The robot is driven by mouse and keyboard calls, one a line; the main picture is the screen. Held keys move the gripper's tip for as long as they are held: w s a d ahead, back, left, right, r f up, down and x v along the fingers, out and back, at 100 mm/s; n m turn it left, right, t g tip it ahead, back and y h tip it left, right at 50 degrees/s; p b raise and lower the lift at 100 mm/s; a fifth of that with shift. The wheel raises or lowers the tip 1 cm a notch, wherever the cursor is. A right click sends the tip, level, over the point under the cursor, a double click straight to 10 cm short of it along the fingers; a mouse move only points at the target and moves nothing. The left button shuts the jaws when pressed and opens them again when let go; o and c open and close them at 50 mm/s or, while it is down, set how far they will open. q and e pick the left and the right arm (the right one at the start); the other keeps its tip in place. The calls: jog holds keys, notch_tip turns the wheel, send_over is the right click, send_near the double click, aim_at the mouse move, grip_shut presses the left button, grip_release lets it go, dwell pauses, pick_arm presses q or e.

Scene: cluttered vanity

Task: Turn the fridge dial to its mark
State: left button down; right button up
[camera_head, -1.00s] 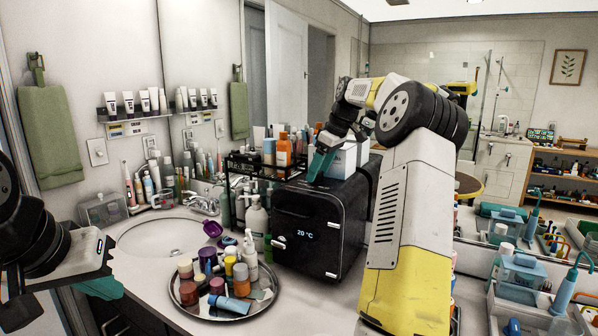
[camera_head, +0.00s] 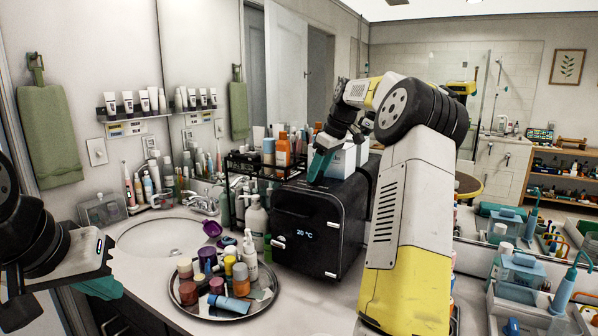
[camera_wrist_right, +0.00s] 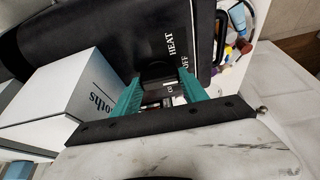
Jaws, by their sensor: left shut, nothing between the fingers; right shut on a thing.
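The fridge (camera_head: 305,225) is a black mini fridge on the counter, with "20 °C" lit on its front. Its dial (camera_wrist_right: 157,72) is a black knob on the top face, in the right wrist view. The words "HEAT" and "OFF" are printed beside it; other lettering is partly hidden by the fingers. My right gripper (camera_wrist_right: 160,93) is shut on the dial, one teal finger on each side. In the head view the right gripper (camera_head: 318,166) reaches down onto the fridge top, and the dial is hidden. My left gripper (camera_head: 103,288) is shut and empty at the lower left, by the sink.
A white box (camera_head: 345,160) stands on the fridge top close to my right gripper; the box also shows in the wrist view (camera_wrist_right: 60,100). A round tray (camera_head: 222,310) of bottles and jars and a pump bottle (camera_head: 256,218) stand left of the fridge. The sink (camera_head: 160,238) is further left.

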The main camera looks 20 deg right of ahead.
jog(key=m, duration=0.1)
jog(key=m+h, duration=0.1)
jog(key=m, duration=0.1)
jog(key=shift+a+r+m+t, duration=0.1)
jog(key=shift+a+m+t, duration=0.05)
jog(key=shift+m+t, duration=0.2)
jog(key=m+h, duration=0.1)
jog(key=m, duration=0.2)
jog(key=shift+a+m+t+h, duration=0.1)
jog(key=shift+m+t+h, duration=0.15)
jog(key=shift+m+h, duration=0.15)
jog(key=m+h, duration=0.1)
jog(key=m, duration=0.2)
jog(key=shift+a, duration=0.1)
jog(key=shift+m+g+h, duration=0.4)
jog(key=shift+m+h, duration=0.5)
jog(key=shift+m, duration=1.25)
jog(key=o, duration=1.4)
